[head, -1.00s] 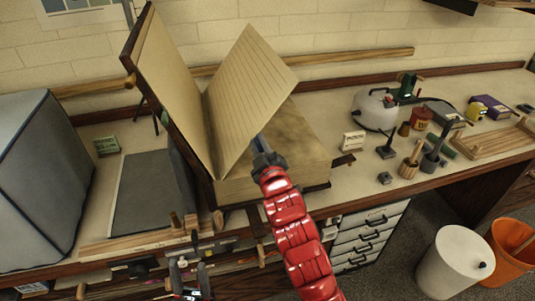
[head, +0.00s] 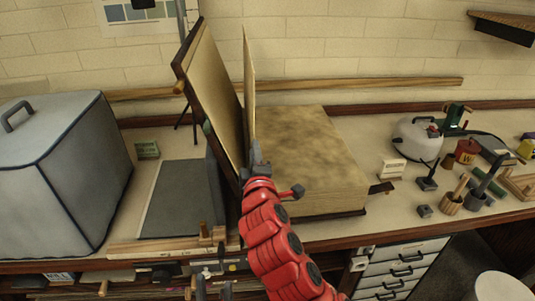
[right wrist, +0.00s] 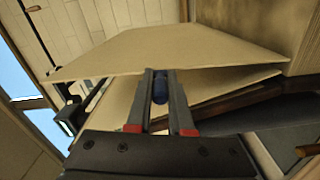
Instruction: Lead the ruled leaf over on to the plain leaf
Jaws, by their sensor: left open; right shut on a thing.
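The ruled leaf (head: 249,85) stands nearly upright, almost edge-on in the head view, so its ruling does not show. It also shows in the right wrist view (right wrist: 185,48). The plain leaf (head: 217,88) lies on the tilted cover of the big book, left of the ruled leaf and apart from it at the top. My right gripper (head: 256,153) is shut at the ruled leaf's lower free edge; a small blue piece (right wrist: 160,88) shows between its fingers. My left gripper (head: 213,286) is open and empty at the bottom edge.
The book's thick block (head: 315,165) lies at right with a blotchy top. A grey-covered box (head: 60,170) and a dark flat panel (head: 178,200) stand left. A white kettle-like pot (head: 417,138) and small tools stand right.

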